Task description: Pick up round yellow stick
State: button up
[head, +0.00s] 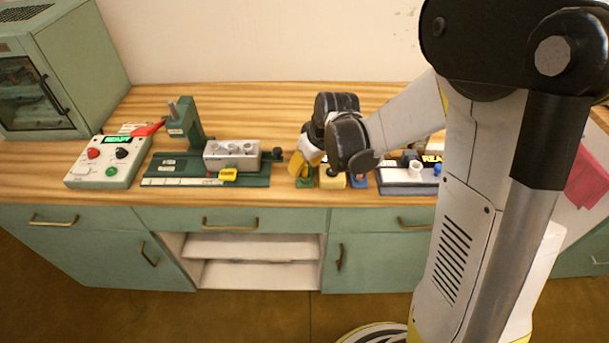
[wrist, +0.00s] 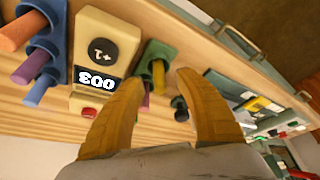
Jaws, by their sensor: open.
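The yellow stick (wrist: 158,74) stands in a green holder (wrist: 160,52) in the wrist view, its near end poking out. My gripper (wrist: 161,80) is open, with its two orange-yellow fingers on either side of the stick in the picture. I cannot tell whether they touch it, and nothing is seen held. In the head view my gripper (head: 299,168) is just above the green holder (head: 305,182), at the table's front part. The stick cannot be made out there; the gripper and wrist cover that spot.
A cream counter (wrist: 95,60) reading 003 stands beside the green holder. Beyond it a blue holder (wrist: 52,42) carries orange, purple and blue sticks. A green fixture with a grey block (head: 232,156) and a control box (head: 108,160) stand to the left in the head view.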

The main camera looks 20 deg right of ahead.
jog(key=shift+c, duration=0.2)
grip_shut()
jog(key=shift+r, duration=0.1)
jog(key=shift+r, duration=0.1)
